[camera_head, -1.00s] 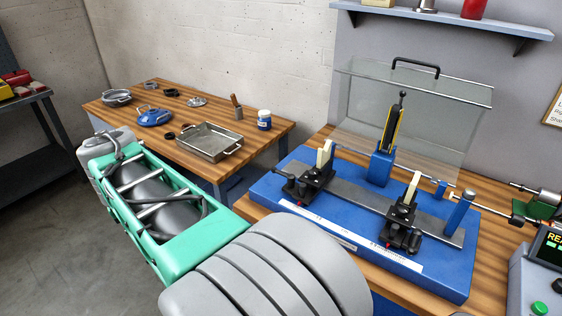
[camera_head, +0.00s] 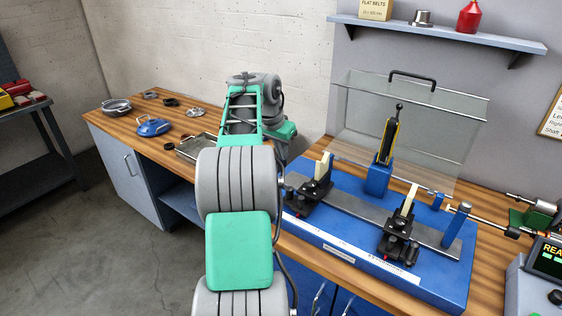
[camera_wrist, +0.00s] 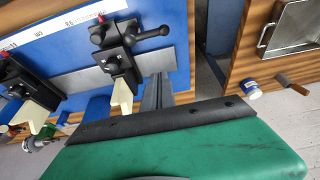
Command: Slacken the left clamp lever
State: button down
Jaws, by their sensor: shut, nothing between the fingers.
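The left clamp (camera_head: 312,192) is a black block with a cream jaw, on the left end of the blue balancing stand (camera_head: 350,250). In the wrist view the left clamp (camera_wrist: 120,50) is near the middle top. Its black lever (camera_wrist: 152,34) ends in a round knob and points right; a red tip shows on the other side. My gripper (camera_wrist: 158,80) shows as narrow grey fingers, shut and empty, below and right of the clamp and apart from the lever. In the head view my arm hides the gripper.
A second, similar clamp (camera_head: 400,240) stands to the right on the stand. A yellow-and-black upright tool (camera_head: 390,138) and a clear guard (camera_head: 450,125) are behind. A metal tray (camera_wrist: 295,32) and blue-white jar (camera_wrist: 251,90) are on the side bench.

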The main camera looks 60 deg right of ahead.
jog(key=x, duration=0.5)
jog(key=p+x, duration=0.1)
jog(key=x, duration=0.2)
jog(key=shift+a+f, duration=0.1)
jog(key=shift+a, duration=0.15)
jog(key=a, duration=0.2)
jog(key=shift+w+a+f, duration=0.2)
jog(key=shift+w+a, duration=0.05)
jog(key=shift+a, duration=0.15)
jog(key=shift+a+f+p, duration=0.2)
jog(key=shift+a+p, duration=0.1)
